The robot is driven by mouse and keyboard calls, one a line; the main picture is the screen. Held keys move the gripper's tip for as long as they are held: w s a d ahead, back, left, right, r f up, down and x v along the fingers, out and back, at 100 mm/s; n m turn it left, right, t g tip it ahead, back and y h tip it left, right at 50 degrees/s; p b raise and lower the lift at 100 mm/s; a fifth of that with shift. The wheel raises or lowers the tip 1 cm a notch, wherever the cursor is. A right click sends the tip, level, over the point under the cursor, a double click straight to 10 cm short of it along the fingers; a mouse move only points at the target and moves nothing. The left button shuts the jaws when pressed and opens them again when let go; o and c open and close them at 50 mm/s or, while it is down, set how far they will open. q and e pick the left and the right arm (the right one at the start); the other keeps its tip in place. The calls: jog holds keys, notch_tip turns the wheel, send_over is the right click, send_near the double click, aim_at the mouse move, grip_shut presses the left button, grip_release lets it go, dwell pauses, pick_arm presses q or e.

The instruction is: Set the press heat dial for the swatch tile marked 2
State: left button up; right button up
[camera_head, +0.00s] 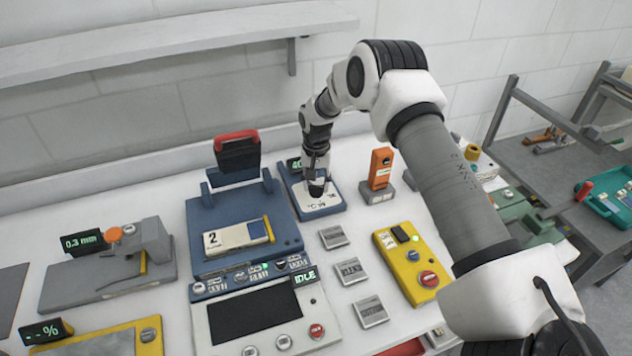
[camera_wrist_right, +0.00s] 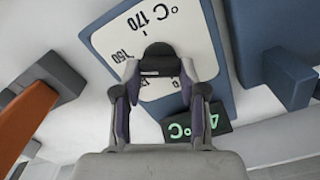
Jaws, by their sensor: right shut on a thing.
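The swatch tile marked 2 (camera_head: 235,238) lies on the bed of the blue press (camera_head: 200,220), under its raised red-and-black handle. The heat dial unit is a blue box with a white scale plate (camera_head: 326,201) to the right of the press. In the right wrist view its black knob (camera_wrist_right: 159,55) stands on the plate (camera_wrist_right: 115,40), with 150 and 170 °C marks readable. My right gripper (camera_head: 317,187) points down at the plate, its fingers closed on the knob from both sides. The green display (camera_wrist_right: 190,127) is partly hidden and begins with 4. My left gripper is not in view.
An orange device (camera_head: 380,168) on a grey stand is right of the dial unit. A yellow button box (camera_head: 408,262) and several grey blocks (camera_head: 350,271) lie in front. A panel reading IDLE (camera_head: 265,310) fronts the press. A thickness gauge (camera_head: 110,265) stands left.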

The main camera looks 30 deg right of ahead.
aim_at(317, 185)
jog(key=shift+s+f+m, duration=0.15)
jog(key=shift+f+m, duration=0.05)
jog(key=shift+m, duration=0.3)
jog(key=o, duration=1.1)
jog(key=shift+o, duration=0.2)
jog(key=shift+r, duration=0.15)
jog(key=shift+r, duration=0.35)
notch_tip(317, 185, up, 11)
jog(key=shift+w, duration=0.2)
jog(key=shift+s, duration=0.1)
